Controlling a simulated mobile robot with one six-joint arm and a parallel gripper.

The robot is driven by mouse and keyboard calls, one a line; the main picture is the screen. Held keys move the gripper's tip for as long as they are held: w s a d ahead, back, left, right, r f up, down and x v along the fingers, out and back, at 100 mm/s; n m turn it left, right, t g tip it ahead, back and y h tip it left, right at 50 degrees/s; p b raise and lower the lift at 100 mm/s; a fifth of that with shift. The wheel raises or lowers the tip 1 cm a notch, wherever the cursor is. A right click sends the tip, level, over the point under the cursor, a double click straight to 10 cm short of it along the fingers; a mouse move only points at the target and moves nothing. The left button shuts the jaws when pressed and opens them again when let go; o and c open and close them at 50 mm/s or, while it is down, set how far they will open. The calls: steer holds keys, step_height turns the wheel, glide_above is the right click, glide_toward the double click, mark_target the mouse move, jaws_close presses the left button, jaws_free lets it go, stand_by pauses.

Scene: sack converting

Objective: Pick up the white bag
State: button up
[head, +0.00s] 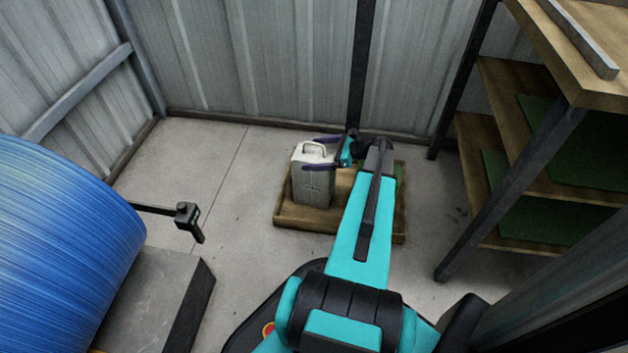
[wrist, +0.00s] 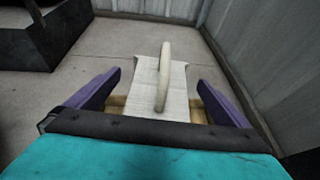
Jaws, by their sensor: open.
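The white bag (head: 313,187) stands upright at the left end of a shallow wooden tray on the floor. It is boxy and off-white, with a raised loop handle on top and faint marks on its front. In the wrist view the bag (wrist: 145,96) lies between the fingers, its pale handle rising toward the camera. My gripper (head: 310,153) is open at the bag's top, with one purple finger on each side. In the wrist view my gripper (wrist: 160,77) shows gaps between both fingers and the bag. My arm hides part of the tray.
The wooden tray (head: 290,222) has a low rim and sits near the corrugated back wall (head: 270,60). Wooden shelving (head: 490,125) with green mats stands at the right. A large blue roll (head: 60,250) is at the left, beside a dark grey block (head: 165,300).

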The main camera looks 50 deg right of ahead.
steer(key=shift+b+x, duration=0.45)
steer(key=shift+x, duration=0.95)
steer(key=shift+r, duration=0.1)
steer(key=c, duration=2)
steer(key=shift+r, duration=0.1)
steer(key=shift+r+p, duration=2.2)
steer(key=shift+r, duration=2.75)
